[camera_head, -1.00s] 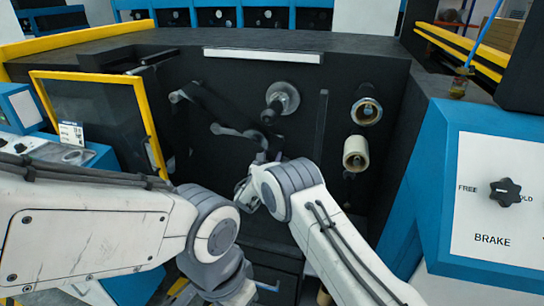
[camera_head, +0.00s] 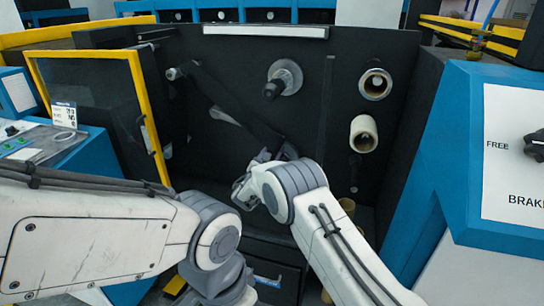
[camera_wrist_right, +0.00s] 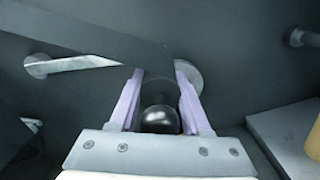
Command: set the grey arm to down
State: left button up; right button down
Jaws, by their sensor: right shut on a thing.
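In the wrist view my right gripper (camera_wrist_right: 160,108) is shut on a black ball knob (camera_wrist_right: 160,120), with one finger on each side of it. A round grey end (camera_wrist_right: 188,78) shows behind the fingers. A pale grey bar (camera_wrist_right: 80,64) lies to the left, partly covered by a dark band. In the head view my right gripper (camera_head: 243,187) is low at the black machine wall, and its wrist hides most of the knob and grey arm. A dark band (camera_head: 235,112) slopes from upper left down to a grey end (camera_head: 288,150) behind my wrist. My left gripper is not in view.
A yellow-framed guard (camera_head: 142,98) stands at the left. A blue console with a brake knob (camera_head: 536,146) stands at the right.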

jog(key=c, duration=0.6)
grip_release()
jog(key=b+v, duration=0.1)
jog(key=v, duration=0.9)
jog(key=shift+s, duration=0.25)
